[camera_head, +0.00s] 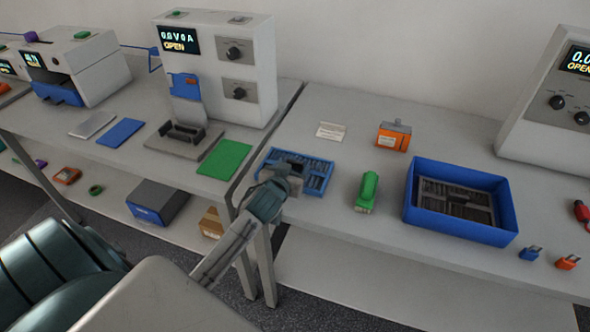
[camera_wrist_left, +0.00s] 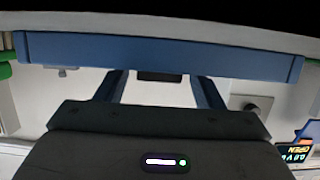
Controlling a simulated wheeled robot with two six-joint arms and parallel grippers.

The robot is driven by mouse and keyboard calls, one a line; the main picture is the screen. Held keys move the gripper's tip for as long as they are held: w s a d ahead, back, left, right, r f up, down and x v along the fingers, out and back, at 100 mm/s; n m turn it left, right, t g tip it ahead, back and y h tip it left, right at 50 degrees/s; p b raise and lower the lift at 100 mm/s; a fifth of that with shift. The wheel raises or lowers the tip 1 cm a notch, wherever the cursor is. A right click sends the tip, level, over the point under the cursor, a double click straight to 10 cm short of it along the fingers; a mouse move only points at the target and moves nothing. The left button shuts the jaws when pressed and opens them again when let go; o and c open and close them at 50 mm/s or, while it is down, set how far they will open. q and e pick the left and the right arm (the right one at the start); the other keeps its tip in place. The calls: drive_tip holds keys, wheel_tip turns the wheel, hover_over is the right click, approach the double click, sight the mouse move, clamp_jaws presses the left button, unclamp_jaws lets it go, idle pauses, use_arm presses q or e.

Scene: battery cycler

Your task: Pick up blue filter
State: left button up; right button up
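A flat blue panel (camera_head: 120,132) lies on the left table between a grey panel and a green panel. A blue slotted tray (camera_head: 317,165) lies on the right table near its left edge. I cannot tell which of these is called the filter. My left gripper (camera_head: 281,178) is at the tray's near left side. In the left wrist view, a long blue bar (camera_wrist_left: 250,62), which looks like the tray's side, crosses in front of the finger ends and hides the tips. The fingers (camera_wrist_left: 160,88) stand apart with a dark piece behind the gap. My right gripper is out of view.
A green panel (camera_head: 224,157) and a dark holder are on the left table. A green block (camera_head: 367,192), an orange box (camera_head: 394,136) and a deep blue bin (camera_head: 505,232) stand right of the tray. Instrument boxes (camera_head: 217,60) line the back. A gap separates the tables.

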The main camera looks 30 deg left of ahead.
use_arm(q)
drive_tip(key=c, duration=0.8)
drive_tip(key=shift+r, duration=0.1)
